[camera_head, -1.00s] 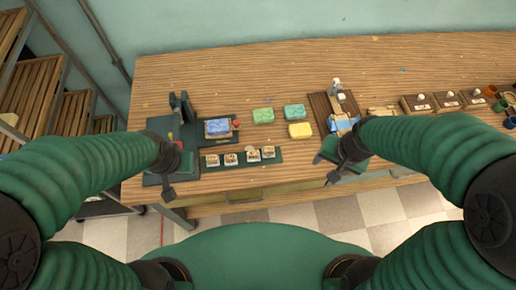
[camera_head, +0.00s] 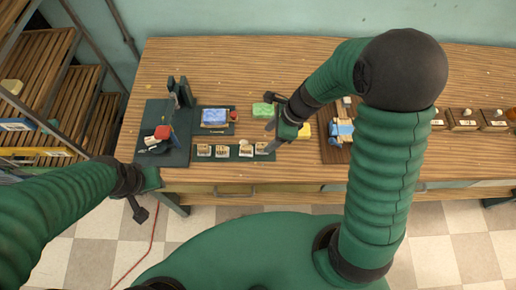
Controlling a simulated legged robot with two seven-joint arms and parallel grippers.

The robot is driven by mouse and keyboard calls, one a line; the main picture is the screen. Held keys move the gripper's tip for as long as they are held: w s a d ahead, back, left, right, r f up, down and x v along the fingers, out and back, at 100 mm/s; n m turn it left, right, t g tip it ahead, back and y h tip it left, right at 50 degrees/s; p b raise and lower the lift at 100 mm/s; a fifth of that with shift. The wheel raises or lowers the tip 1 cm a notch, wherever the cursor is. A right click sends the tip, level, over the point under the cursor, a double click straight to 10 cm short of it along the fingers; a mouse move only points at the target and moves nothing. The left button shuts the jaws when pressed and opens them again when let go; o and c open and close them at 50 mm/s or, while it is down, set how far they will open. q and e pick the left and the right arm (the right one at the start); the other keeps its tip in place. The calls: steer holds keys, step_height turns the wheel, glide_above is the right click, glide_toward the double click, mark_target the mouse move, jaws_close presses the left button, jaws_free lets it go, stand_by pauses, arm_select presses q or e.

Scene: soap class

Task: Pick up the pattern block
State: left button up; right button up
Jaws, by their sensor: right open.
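Several small cream blocks with dark markings, which look like the pattern blocks, stand in a row on a dark green strip (camera_head: 233,154) near the table's front edge. The leftmost block (camera_head: 204,150) and the rightmost block (camera_head: 262,148) both show; which one is meant, I cannot tell. My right gripper (camera_head: 273,114) is open and empty, above the table just behind the right end of the row, by the green soap (camera_head: 262,109). My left gripper (camera_head: 142,202) is low at the table's front left corner; its jaws do not show clearly.
A blue soap slab (camera_head: 214,116) lies on a dark tray behind the row. A dark green stand (camera_head: 161,152) with a red item is at the left. A yellow soap (camera_head: 305,129) is partly hidden by my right arm. Wooden boxes (camera_head: 463,118) stand at the right.

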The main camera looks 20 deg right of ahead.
mark_target(263, 145)
steer(key=f, duration=0.4)
steer(key=w+f+b, duration=0.1)
steer(key=f, duration=0.1)
steer(key=shift+w+a+f, duration=0.1)
steer(key=shift+a+f, duration=0.15)
steer(key=shift+f, duration=0.05)
steer(key=shift+a+x, duration=0.25)
steer(key=shift+x, duration=0.9)
steer(key=shift+w+a+r, duration=0.1)
steer(key=shift+a+r, duration=0.05)
steer(key=shift+a, duration=0.2)
steer(key=c, duration=0.4)
steer(key=shift+d, duration=0.35)
steer(key=c, duration=0.7)
jaws_close()
arm_select(q)
steer(key=shift+d+f, duration=0.6)
steer(key=shift+f, duration=0.15)
arm_select(e)
steer(key=shift+a, duration=0.1)
